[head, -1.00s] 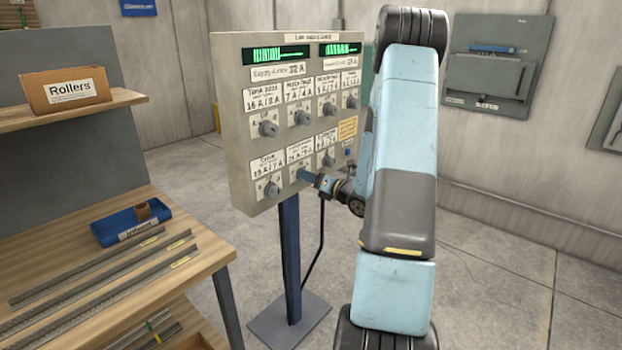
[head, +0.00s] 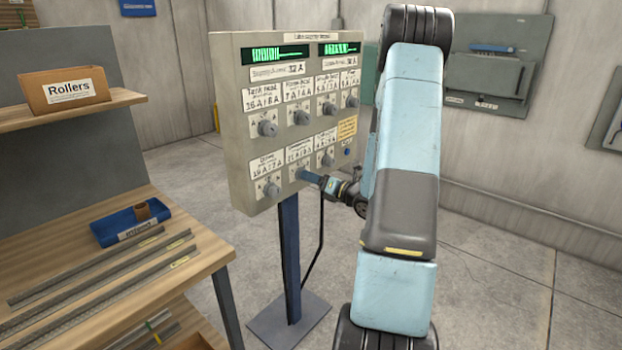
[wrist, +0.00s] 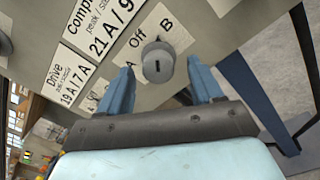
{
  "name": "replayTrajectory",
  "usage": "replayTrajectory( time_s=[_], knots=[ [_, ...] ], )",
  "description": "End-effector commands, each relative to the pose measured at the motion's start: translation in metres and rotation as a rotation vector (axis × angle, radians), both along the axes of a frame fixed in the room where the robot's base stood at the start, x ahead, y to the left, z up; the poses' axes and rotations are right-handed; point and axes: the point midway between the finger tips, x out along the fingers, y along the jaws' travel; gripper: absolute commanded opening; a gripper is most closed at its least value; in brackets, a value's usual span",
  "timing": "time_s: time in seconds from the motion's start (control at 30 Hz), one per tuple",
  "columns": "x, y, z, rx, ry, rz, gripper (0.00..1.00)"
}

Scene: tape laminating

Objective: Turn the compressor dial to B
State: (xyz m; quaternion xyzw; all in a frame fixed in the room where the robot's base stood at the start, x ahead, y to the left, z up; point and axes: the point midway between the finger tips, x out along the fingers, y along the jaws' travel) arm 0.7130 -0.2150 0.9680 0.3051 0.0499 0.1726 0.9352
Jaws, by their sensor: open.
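The compressor dial (wrist: 157,63) is a round grey knob in the wrist view, beside a label that starts "Comp". "A", "Off" and "B" are printed around it, with B at its upper right. A small dark mark shows at the knob's upper edge; I cannot tell for certain which letter it points to. My gripper (wrist: 160,67) is open, with one blue finger on each side of the knob. I cannot tell whether the fingers touch it.
The grey supply panel (head: 238,150) stands on a blue post (head: 290,250) and carries several other dials, including the Drive dial (head: 271,190) to the left. A wooden workbench (head: 190,270) with a blue tray (head: 130,225) stands at left. Floor to the right is clear.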

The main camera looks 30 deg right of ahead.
Motion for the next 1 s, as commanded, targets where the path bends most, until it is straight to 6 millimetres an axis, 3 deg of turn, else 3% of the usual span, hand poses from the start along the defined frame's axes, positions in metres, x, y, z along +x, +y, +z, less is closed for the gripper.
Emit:
replayTrajectory(
  time_s=[0.5, 0.7, 1.0],
  knots=[
    [-0.090, -0.035, -0.002, 0.000, 0.000, -0.004, 0.65],
    [-0.106, -0.041, -0.002, 0.000, 0.001, -0.003, 0.65],
    [-0.110, -0.042, -0.002, 0.000, 0.000, -0.001, 0.65]
  ],
)
